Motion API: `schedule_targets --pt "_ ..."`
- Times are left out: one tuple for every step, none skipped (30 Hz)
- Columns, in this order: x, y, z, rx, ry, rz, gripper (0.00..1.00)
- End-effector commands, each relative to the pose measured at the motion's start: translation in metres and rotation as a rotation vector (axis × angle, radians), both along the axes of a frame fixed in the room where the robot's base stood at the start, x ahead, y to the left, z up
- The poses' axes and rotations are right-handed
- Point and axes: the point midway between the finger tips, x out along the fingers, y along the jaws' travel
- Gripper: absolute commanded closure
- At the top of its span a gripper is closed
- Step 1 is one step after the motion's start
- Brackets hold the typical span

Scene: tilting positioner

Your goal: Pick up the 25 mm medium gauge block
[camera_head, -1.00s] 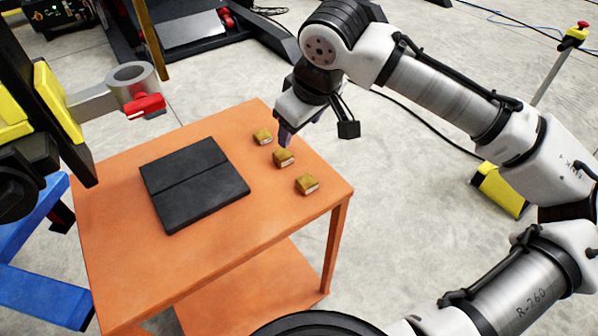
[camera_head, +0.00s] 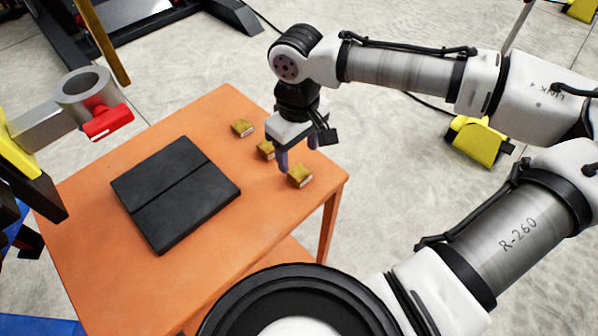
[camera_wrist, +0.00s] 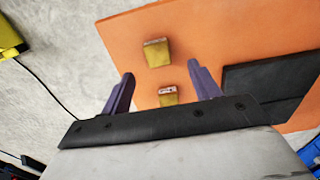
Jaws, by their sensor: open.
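Three small yellowish-brown gauge blocks stand in a row on the orange table: a far block (camera_head: 242,128), a middle block (camera_head: 265,151) and a near block (camera_head: 300,176). Their size markings are too small to read, so I cannot tell for sure which is the 25 mm one. My gripper (camera_head: 297,160) points down, open and empty, above the row near the middle and near blocks. In the wrist view two blocks show, one (camera_wrist: 157,53) beyond the fingertips (camera_wrist: 160,69) and one (camera_wrist: 168,97) between the fingers, partly hidden by my gripper's body.
A black two-part plate (camera_head: 175,195) lies on the orange table (camera_head: 90,235), left of the blocks. A metal ring with a red clamp handle (camera_head: 108,122) juts in at upper left. A yellow-and-grey object (camera_head: 475,140) stands on the floor at right.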

Motion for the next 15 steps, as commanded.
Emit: schedule_targets --pt "0.000 0.000 -0.006 -0.001 0.001 0.002 0.38" --pt "0.000 0.000 -0.009 -0.001 0.000 0.002 0.38" --pt "0.000 0.000 -0.012 -0.001 0.000 0.002 0.38" --pt "0.000 0.000 -0.014 0.000 0.000 0.002 0.38" --pt "0.000 0.000 -0.015 0.001 -0.001 0.002 0.38" --pt "0.000 0.000 -0.016 0.001 -0.001 0.002 0.38" --pt "0.000 0.000 -0.018 0.000 0.000 0.002 0.38" --pt "0.000 0.000 -0.020 -0.001 0.000 0.002 0.38" --pt "0.000 -0.001 -0.023 -0.001 -0.001 0.002 0.38" --pt "0.000 -0.002 -0.027 -0.003 0.000 0.002 0.38" --pt "0.000 -0.002 -0.030 -0.003 0.000 0.002 0.38" --pt "0.001 -0.003 -0.036 -0.002 0.001 0.002 0.38" --pt "0.001 -0.003 -0.040 -0.002 0.001 0.002 0.38" --pt "0.001 -0.004 -0.043 -0.003 0.000 0.002 0.38" --pt "0.001 -0.004 -0.050 -0.001 0.001 0.002 0.38"
